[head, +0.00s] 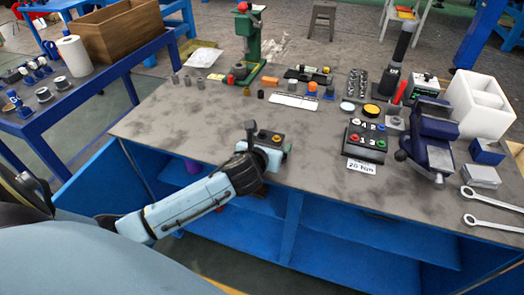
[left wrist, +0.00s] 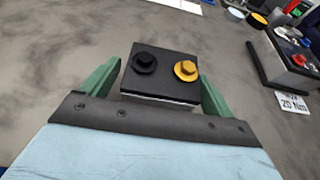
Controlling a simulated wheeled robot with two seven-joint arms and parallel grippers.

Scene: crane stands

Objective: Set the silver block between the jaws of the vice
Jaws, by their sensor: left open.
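The silver block (head: 481,176) lies on the table at the right, beside the vice. The blue vice (head: 434,128) stands on the right of the table, its jaws toward the back. My left gripper (head: 264,152) is far to the left of both, at the table's front edge. It is open, with a small black-topped box (head: 270,138) at its fingertips. In the left wrist view the box (left wrist: 158,84), with a black and a yellow knob, sits between the green fingers (left wrist: 158,85). I cannot tell whether they touch it. My right gripper is not in view.
A blue block (head: 487,151) lies behind the silver block, and wrenches (head: 492,223) lie in front. A button box (head: 366,141) stands left of the vice, a white foam holder (head: 482,103) behind it. The table's left part is mostly clear.

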